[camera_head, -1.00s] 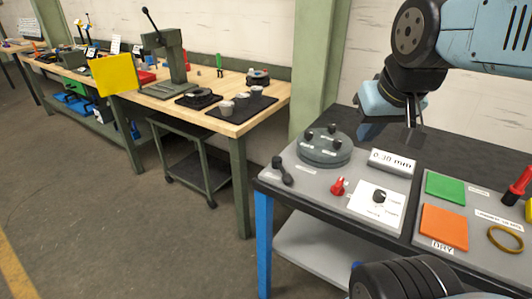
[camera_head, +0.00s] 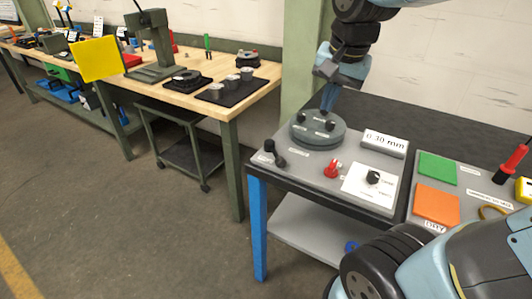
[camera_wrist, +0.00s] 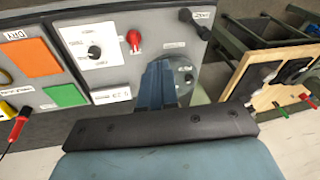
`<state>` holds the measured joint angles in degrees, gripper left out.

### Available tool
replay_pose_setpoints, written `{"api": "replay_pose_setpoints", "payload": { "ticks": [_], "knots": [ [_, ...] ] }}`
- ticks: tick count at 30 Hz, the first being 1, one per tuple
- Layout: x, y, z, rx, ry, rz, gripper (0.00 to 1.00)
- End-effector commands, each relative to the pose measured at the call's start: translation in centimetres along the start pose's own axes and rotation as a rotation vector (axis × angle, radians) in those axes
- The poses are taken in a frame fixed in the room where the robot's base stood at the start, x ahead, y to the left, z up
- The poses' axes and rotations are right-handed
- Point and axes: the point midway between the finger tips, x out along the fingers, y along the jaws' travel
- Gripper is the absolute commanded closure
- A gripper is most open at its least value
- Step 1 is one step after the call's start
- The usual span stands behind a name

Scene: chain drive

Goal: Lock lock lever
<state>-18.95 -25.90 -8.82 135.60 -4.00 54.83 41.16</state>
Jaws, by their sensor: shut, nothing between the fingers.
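A black lever with a round knob (camera_head: 274,153) sits at the near left corner of the grey panel. It also shows in the wrist view (camera_wrist: 192,22), beside a small white label too small to read surely; I take it for the lock lever. My gripper (camera_head: 328,106) is shut and empty, pointing down over the round grey disc (camera_head: 305,137), up and to the right of the lever and apart from it. In the wrist view my fingers (camera_wrist: 158,68) are together and hide part of the disc.
A red knob (camera_head: 333,168), a black dial on a white plate (camera_head: 373,178) and a 0.30 mm display (camera_head: 384,143) stand right of the lever. Green (camera_head: 437,168) and orange (camera_head: 436,204) pads lie farther right. A wooden bench (camera_head: 235,103) stands to the left.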

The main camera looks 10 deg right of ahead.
Motion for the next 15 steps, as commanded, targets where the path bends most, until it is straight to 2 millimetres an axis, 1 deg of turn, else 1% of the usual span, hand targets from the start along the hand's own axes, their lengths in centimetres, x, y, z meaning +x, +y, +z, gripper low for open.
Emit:
{"api": "replay_pose_setpoints", "payload": {
  "ticks": [1, 7, 11, 15],
  "knots": [
    [0.9, -1.4, -0.3, 0.051, -0.027, 0.021, 1.0],
    [4.2, -5.8, -0.8, 0.311, -0.076, 0.128, 1.0],
    [6.6, -8.9, -0.6, 0.474, -0.069, 0.21, 1.0],
    [9.2, -12.2, 0.2, 0.647, -0.023, 0.299, 1.0]
  ]
}}
